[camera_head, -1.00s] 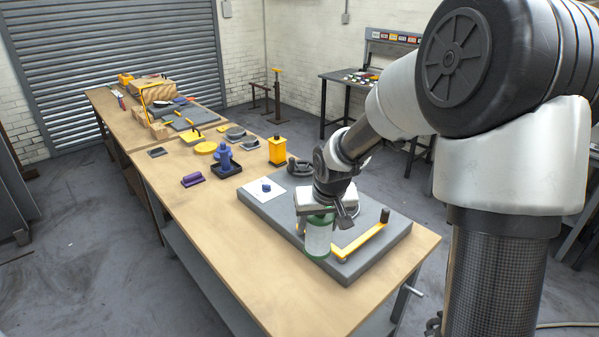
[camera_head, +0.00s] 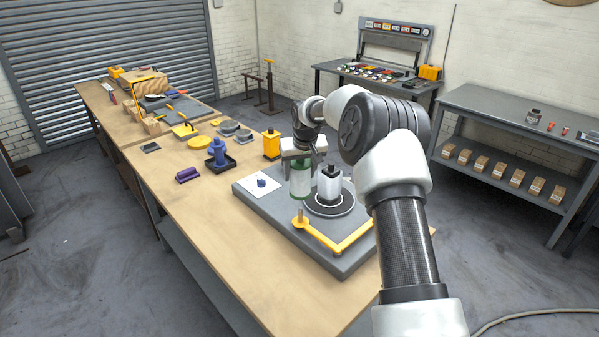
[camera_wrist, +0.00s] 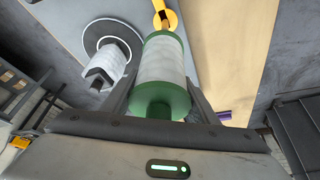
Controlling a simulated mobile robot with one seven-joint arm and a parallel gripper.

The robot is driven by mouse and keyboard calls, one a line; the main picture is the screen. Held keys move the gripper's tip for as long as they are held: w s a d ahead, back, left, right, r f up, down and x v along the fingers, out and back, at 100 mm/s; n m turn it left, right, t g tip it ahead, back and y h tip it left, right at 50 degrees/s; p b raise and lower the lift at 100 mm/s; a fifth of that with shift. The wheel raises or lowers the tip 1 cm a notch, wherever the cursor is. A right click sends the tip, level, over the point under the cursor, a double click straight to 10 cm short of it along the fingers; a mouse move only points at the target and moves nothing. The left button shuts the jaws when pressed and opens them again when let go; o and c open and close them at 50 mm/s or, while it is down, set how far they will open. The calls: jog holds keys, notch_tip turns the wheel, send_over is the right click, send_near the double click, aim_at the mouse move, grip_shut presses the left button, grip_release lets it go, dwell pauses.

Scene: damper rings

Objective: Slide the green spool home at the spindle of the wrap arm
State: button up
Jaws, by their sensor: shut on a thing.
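The green spool (camera_head: 300,182), a white roll with green flanges, is upright in my gripper (camera_head: 301,164), above the grey base plate (camera_head: 262,213). In the wrist view the spool (camera_wrist: 164,62) sits between both fingers, its near green hub facing the camera. The yellow wrap arm (camera_head: 326,239) lies at the front of the plate. Its short upright spindle (camera_head: 299,212) stands at its left end, just below and in front of the spool in the head view. The spool appears apart from it. In the wrist view the yellow end (camera_wrist: 166,19) shows beyond the spool's far flange.
A white block with a dark top (camera_head: 330,184) stands on a dark disc (camera_head: 331,207) right beside the spool. A small blue peg (camera_head: 262,182) sits on a white pad. A yellow box (camera_head: 271,144) and a blue part (camera_head: 217,152) stand farther back. The front bench is clear.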

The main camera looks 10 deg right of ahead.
aim_at(300, 184)
jog(key=shift+s+f+b, duration=0.2)
jog(key=shift+f+b, duration=0.2)
jog(key=shift+b, duration=0.1)
jog(key=shift+f+b, duration=1.2)
jog(key=shift+f, duration=0.7)
